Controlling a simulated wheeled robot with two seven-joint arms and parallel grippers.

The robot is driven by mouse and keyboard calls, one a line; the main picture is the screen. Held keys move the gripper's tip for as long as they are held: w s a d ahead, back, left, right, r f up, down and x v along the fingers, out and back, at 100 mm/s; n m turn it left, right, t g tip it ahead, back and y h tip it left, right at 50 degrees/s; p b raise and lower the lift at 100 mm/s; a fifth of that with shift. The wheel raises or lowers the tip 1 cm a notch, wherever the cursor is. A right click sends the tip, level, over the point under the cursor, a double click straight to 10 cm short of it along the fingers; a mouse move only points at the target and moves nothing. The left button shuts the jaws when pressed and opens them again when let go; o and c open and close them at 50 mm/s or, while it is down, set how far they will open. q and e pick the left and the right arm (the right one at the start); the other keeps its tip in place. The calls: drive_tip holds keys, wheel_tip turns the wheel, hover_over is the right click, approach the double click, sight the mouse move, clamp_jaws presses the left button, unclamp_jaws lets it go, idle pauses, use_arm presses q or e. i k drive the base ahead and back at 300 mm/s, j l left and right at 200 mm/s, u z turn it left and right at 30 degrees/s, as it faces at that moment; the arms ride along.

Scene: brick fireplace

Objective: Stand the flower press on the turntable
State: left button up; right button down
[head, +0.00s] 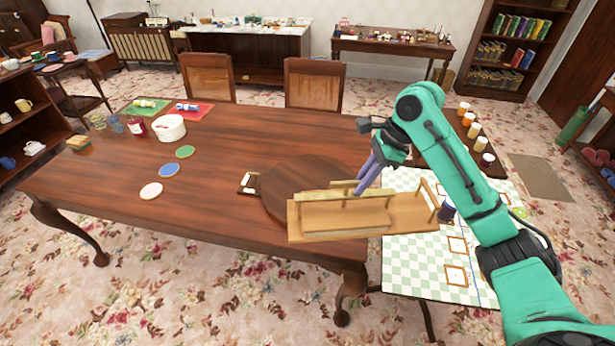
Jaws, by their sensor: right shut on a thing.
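The flower press (335,221) is a long light-wood board with slats and short posts. My right gripper (364,182), with purple fingers, reaches down from the right and is shut on the upper slat of the press. Whether the press touches the turntable or hangs above it, I cannot tell. My left gripper is out of view.
The big wooden table (110,190) has open room left of the turntable, past the coasters (169,170). A small card holder (248,182) lies beside the turntable. A checkered side table (420,270) with frames stands at right. A dark jar (447,211) is near the press's right end.

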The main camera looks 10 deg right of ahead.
sight(322, 184)
drive_tip(key=i, duration=1.05)
